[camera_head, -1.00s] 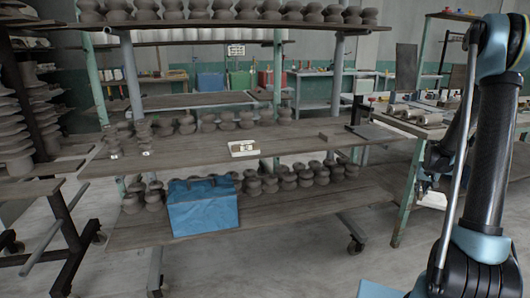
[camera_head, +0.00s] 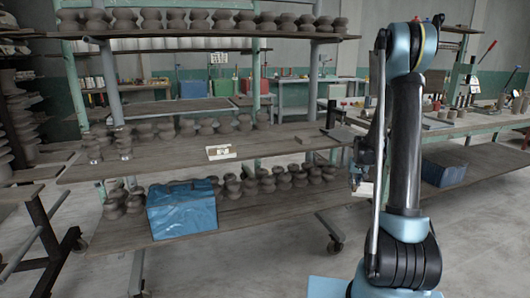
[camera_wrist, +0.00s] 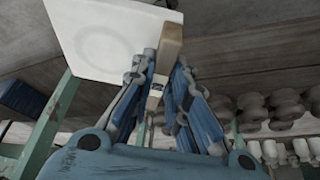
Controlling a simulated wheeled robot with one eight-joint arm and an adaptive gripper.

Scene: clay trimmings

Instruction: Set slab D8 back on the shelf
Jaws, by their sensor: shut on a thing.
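A pale square slab (camera_wrist: 105,35) with a faint round ring on its face shows in the wrist view. My gripper (camera_wrist: 163,80) is shut on a brown block (camera_wrist: 168,50) that appears joined to the slab's edge. A small tag with a dark mark sits on the block, too small to read. In the head view my gripper (camera_head: 357,178) hangs low right of the shelf, with the pale slab (camera_head: 365,189) below it, partly hidden by my arm. The shelf's middle board (camera_head: 185,155) carries a small white piece (camera_head: 221,152) with dark marks, also unreadable.
Dark clay pieces (camera_head: 205,127) line the back of the middle board, others stand above and below. A blue-covered bundle (camera_head: 181,208) sits on the lower board. Right stands a workbench (camera_head: 470,125). Floor before the shelf is clear.

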